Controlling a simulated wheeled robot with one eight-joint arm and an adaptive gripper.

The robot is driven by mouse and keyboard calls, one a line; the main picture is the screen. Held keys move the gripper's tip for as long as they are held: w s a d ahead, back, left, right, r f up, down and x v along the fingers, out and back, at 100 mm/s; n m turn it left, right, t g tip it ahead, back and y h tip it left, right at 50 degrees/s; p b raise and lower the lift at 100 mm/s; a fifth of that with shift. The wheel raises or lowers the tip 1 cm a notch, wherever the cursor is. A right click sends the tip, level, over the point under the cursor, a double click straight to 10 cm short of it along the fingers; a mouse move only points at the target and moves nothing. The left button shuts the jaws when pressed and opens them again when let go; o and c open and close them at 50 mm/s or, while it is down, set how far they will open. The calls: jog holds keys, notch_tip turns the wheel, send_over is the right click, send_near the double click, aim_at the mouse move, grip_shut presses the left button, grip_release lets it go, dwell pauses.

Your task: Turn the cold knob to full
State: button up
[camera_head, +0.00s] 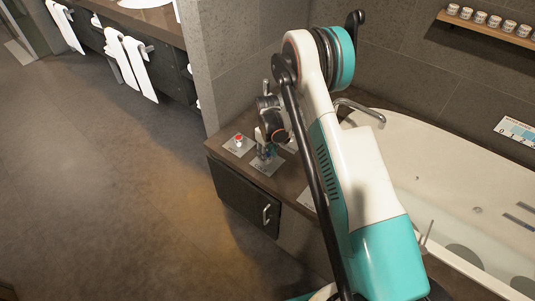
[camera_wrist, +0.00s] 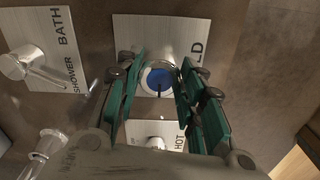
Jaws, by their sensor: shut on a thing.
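The cold knob (camera_wrist: 158,80) has a blue top with a dark mark and sits on a silver plate (camera_wrist: 185,28) whose visible letters read "LD" in the wrist view. My gripper (camera_wrist: 161,84) is shut on the knob, with one green-padded finger on its left and one on its right. In the head view my gripper (camera_head: 266,150) points down at the counter plate (camera_head: 266,169), and it hides most of the knob there.
A plate marked HOT (camera_wrist: 140,128) lies close below in the wrist view; the red-topped hot knob (camera_head: 239,138) shows in the head view. A BATH/SHOWER plate (camera_wrist: 52,20) with a lever (camera_wrist: 20,66) is at left. The bathtub (camera_head: 470,160) and spout (camera_head: 362,108) are at right.

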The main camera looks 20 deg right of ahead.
dwell(0.3)
jog(key=o, duration=1.1)
jog(key=shift+c, duration=0.2)
jog(key=shift+r, duration=0.1)
notch_tip(320, 180, up, 12)
